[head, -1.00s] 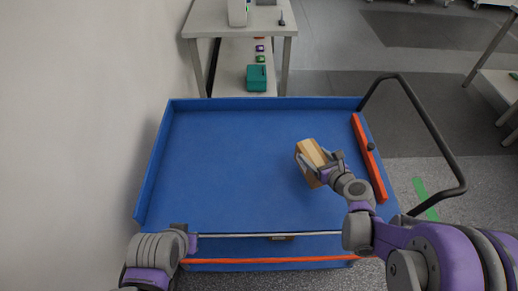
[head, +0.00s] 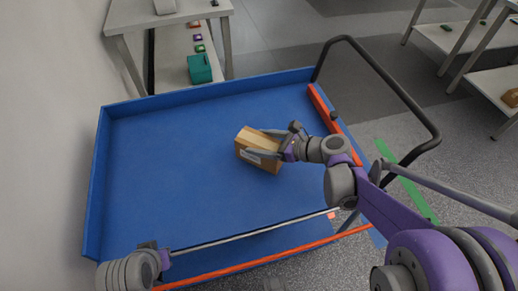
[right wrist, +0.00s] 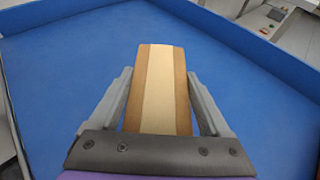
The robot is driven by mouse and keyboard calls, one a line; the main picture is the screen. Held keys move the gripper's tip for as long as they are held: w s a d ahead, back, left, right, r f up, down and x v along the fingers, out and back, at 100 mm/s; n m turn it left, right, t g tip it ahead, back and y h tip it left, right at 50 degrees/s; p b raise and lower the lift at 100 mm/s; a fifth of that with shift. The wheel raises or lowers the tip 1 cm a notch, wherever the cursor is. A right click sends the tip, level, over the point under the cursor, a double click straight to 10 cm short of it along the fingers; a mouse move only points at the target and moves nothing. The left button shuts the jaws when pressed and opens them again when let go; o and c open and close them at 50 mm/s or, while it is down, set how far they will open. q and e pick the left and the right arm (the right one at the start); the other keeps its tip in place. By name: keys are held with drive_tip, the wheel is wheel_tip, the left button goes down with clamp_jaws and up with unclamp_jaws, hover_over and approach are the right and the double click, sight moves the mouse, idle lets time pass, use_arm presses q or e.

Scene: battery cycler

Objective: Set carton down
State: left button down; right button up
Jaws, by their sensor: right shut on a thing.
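A brown cardboard carton (head: 257,150) with a paler tape strip and a white label is over the blue cart tray (head: 180,165), right of its middle. My right gripper (head: 268,144) is shut on the carton. In the right wrist view the carton (right wrist: 160,90) stands between the two grey fingers, with blue tray floor around it. I cannot tell whether its underside touches the tray. My left gripper (head: 158,254) is at the tray's near left edge, away from the carton; its fingers are not clear.
The tray has low raised walls, an orange bar (head: 325,108) on the right and a black handle (head: 405,100) beyond it. Most of the tray floor is empty. A grey table (head: 170,15) with a teal box (head: 200,69) on its lower shelf stands behind.

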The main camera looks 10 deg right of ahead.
drive_tip(key=shift+f, duration=1.6)
drive_tip(key=shift+b, duration=0.3)
drive_tip(key=shift+f, duration=0.15)
drive_tip(key=o, duration=1.5)
drive_tip(key=shift+r, duration=0.2)
drive_tip(key=p+v, duration=0.1)
drive_tip(key=v, duration=1.1)
drive_tip(key=shift+s, duration=0.1)
